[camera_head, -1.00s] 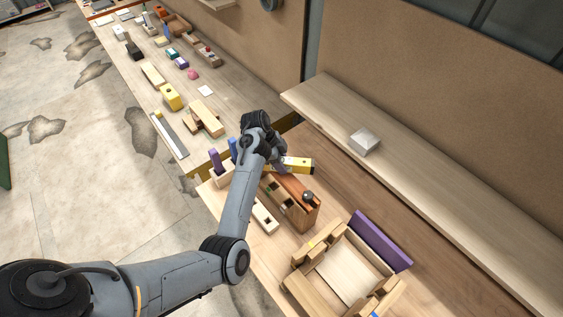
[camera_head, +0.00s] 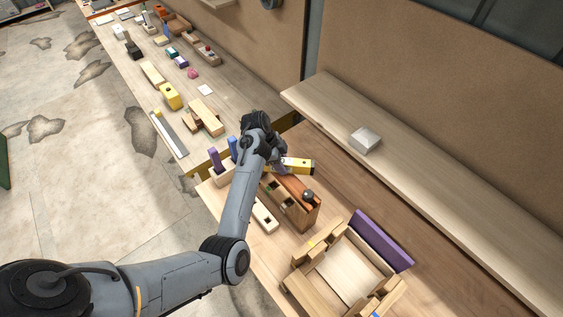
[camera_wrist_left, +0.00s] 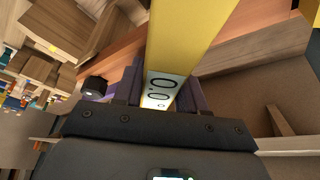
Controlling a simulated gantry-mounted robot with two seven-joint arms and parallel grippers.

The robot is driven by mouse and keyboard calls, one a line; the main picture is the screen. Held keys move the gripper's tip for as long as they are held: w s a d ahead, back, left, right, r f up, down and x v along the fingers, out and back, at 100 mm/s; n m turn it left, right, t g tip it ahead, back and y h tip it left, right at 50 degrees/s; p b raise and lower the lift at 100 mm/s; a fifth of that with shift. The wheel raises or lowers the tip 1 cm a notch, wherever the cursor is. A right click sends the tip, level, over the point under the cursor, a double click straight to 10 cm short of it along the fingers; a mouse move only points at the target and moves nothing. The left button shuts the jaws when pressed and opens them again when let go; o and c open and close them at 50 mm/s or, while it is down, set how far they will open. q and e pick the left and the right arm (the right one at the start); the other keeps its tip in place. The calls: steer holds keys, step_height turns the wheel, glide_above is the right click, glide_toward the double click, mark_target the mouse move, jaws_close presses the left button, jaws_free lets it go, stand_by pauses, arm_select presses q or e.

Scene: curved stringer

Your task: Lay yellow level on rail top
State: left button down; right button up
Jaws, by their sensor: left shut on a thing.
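The yellow level (camera_head: 300,165) is held in my left gripper (camera_head: 279,162) above the workbench. Its long yellow body and "0.0" display also show in the left wrist view (camera_wrist_left: 195,40), between the two fingers (camera_wrist_left: 162,92). In the head view it lies across the far end of the reddish-brown rail top (camera_head: 295,187). I cannot tell whether level and rail touch. The rail sits on a wooden block with openings in its side, and a dark round knob (camera_head: 308,196) is at its near end. My left arm hides part of the rail's far end. My right gripper is out of view.
A wooden frame box (camera_head: 345,272) with a purple board (camera_head: 381,240) stands at the near right. A raised shelf (camera_head: 420,165) holding a white block (camera_head: 365,140) runs along the right. Several tools and blocks cover the far bench.

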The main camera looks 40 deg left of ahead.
arm_select(q)
steer(key=shift+f, duration=0.25)
steer(key=c, duration=0.6)
jaws_free()
steer(key=shift+o, duration=0.2)
